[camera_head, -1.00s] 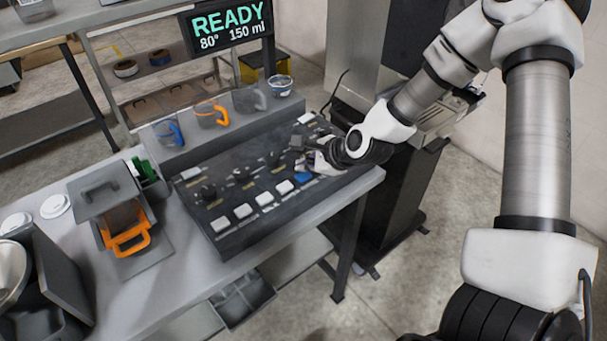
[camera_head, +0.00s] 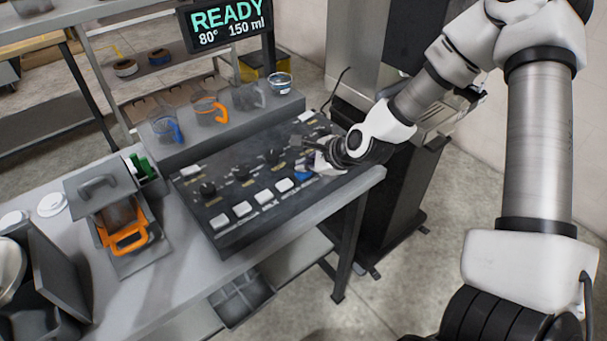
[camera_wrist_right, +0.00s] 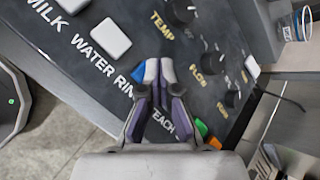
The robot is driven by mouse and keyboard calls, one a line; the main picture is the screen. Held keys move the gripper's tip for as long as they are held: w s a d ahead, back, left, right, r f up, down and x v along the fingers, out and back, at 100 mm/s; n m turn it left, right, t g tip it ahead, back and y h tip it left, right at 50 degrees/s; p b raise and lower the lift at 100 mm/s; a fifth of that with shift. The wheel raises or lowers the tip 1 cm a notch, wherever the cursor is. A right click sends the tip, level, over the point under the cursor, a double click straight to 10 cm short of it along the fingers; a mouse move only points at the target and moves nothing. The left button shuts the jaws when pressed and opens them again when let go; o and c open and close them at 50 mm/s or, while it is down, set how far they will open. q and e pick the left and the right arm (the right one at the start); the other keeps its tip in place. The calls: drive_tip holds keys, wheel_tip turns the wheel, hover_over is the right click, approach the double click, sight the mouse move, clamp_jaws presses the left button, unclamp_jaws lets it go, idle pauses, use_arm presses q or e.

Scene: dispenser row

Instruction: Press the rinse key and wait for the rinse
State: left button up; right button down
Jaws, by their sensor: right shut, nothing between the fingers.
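The blue rinse key (camera_head: 302,175) is on the dark sloped panel (camera_head: 240,236), at the right end of the row of white keys. In the right wrist view the blue key (camera_wrist_right: 139,72) shows beside the fingertips, partly covered by them, near the partly hidden label "RIN". My right gripper (camera_head: 316,165) is shut and empty, with its fingertips close by the key. I cannot tell whether they touch it. The display (camera_head: 226,22) reads READY, 80°, 150 ml. My left gripper is not in view.
Jugs with blue (camera_head: 166,127) and orange (camera_head: 210,109) handles stand on the ledge behind the panel, beside a small cup (camera_head: 280,83). Dark knobs (camera_head: 207,188) sit behind the white keys. A grey container with an orange handle (camera_head: 128,238) stands left of the panel.

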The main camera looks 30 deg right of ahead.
sight(305, 174)
drive_tip(key=shift+f+b, duration=0.5)
drive_tip(key=shift+b, duration=0.1)
idle(0.7)
drive_tip(key=shift+r, duration=0.15)
drive_tip(key=shift+r+p, duration=0.7)
drive_tip(key=shift+r, duration=0.1)
wheel_tip(305, 174, up, 5)
drive_tip(key=p, duration=0.4)
idle(0.4)
